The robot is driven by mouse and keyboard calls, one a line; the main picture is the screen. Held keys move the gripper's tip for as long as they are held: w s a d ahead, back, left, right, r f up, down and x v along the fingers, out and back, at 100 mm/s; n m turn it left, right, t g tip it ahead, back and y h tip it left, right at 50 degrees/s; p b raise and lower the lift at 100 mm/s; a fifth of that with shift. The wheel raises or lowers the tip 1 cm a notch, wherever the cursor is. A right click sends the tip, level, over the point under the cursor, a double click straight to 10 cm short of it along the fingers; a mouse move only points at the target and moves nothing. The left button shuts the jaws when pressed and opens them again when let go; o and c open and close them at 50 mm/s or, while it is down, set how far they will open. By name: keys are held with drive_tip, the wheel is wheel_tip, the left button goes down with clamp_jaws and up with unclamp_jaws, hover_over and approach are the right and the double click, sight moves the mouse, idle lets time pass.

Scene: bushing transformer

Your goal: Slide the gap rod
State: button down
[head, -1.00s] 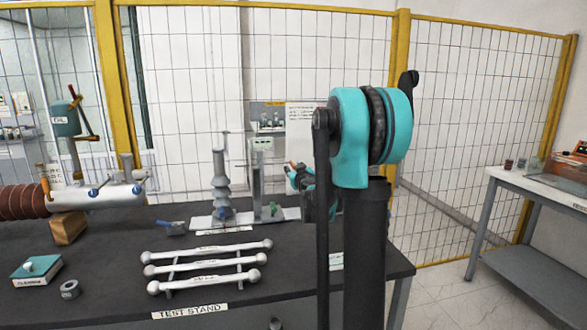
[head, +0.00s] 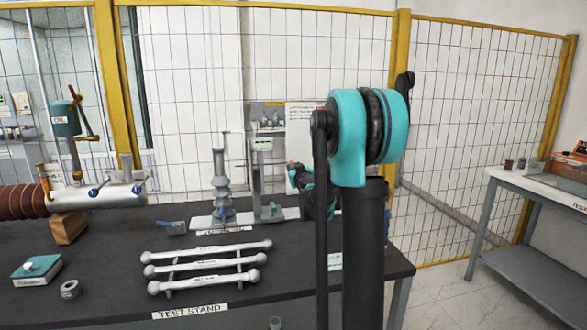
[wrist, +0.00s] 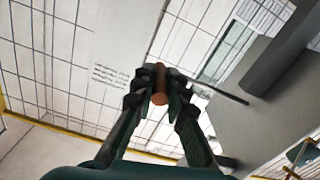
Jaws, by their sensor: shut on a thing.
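My gripper (head: 300,174) is at the back of the bench, just right of the gap stand, partly hidden behind my own arm in the head view. In the wrist view my gripper (wrist: 160,88) is shut on an orange-brown handle (wrist: 160,78), which seems to be the end of the gap rod. A thin dark rod (wrist: 225,92) runs to the right behind the fingers; I cannot tell whether it joins the handle. The gap stand has a grey ribbed insulator (head: 221,185) and an upright post (head: 257,185) on a white base. The gap itself is too small to make out.
Three white bars (head: 205,262) lie on a rack at the front of the dark bench (head: 110,255). A blue-handled part (head: 170,228) lies left of the stand. A brown ribbed bushing (head: 22,200) is at far left. A yellow-framed mesh fence (head: 190,90) stands behind.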

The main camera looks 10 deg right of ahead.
drive_tip(key=d, duration=0.5)
drive_tip(key=shift+d, duration=0.3)
drive_tip(key=c, duration=1.5)
unclamp_jaws()
drive_tip(key=shift+c, duration=0.2)
drive_tip(key=s, duration=1.2)
